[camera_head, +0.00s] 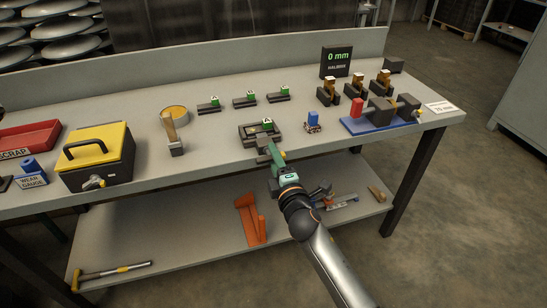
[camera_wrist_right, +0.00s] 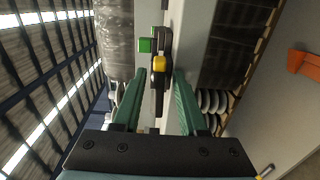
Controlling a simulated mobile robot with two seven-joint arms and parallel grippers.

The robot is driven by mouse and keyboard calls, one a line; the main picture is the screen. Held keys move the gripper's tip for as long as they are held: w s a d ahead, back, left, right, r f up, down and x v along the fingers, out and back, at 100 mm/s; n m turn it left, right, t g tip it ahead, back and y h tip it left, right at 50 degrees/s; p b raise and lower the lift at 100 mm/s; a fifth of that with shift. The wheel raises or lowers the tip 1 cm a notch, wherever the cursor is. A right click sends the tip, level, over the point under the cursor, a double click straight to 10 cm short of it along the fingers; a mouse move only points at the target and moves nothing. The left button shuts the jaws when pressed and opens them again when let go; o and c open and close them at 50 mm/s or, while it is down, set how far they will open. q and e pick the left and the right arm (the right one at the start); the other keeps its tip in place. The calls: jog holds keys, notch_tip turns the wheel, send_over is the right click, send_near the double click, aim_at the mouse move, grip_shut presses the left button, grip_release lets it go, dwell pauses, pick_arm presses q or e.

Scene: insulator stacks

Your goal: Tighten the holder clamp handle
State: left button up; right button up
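My right gripper (camera_head: 268,149) reaches in from below, at the table's front edge beside a dark holder tray (camera_head: 248,130) with a green-tagged piece on it. In the right wrist view its two green fingers (camera_wrist_right: 158,105) stand apart. A dark, narrow lever-like part with a yellow knob (camera_wrist_right: 159,63) shows in line with the gap between them; it looks like the clamp handle. A green block (camera_wrist_right: 147,45) is just left of it. I cannot tell whether the fingers touch the handle. In the head view the handle cannot be made out clearly. My left gripper is not in view.
A small blue-topped piece (camera_head: 313,119) stands right of the tray, and a blue-based fixture (camera_head: 372,126) further right. A block with a wooden handle (camera_head: 170,128) and a yellow-lidded toolbox (camera_head: 96,156) are left. Three green-tagged pieces (camera_head: 244,100) lie behind. A shelf (camera_head: 190,236) runs below.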

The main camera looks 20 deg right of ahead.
pick_arm(q)
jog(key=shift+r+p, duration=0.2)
jog(key=shift+p, duration=0.1)
pick_arm(e)
jog(key=s, duration=1.2)
jog(key=shift+s, duration=0.3)
jog(key=s+a+f+m+g+y, duration=0.3)
jog(key=s+f+m+g, duration=0.5)
jog(key=s+f+m, duration=0.9)
pick_arm(q)
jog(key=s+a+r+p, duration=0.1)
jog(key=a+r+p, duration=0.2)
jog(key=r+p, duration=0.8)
jog(key=p, duration=0.4)
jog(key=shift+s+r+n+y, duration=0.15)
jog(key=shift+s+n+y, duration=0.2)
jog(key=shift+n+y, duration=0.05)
pick_arm(e)
notch_tip(320, 180, up, 9)
jog(key=s+d+n, duration=0.1)
jog(key=s+d, duration=0.1)
jog(key=shift+s+f+g+h, duration=0.15)
jog(key=shift+g+h, duration=0.15)
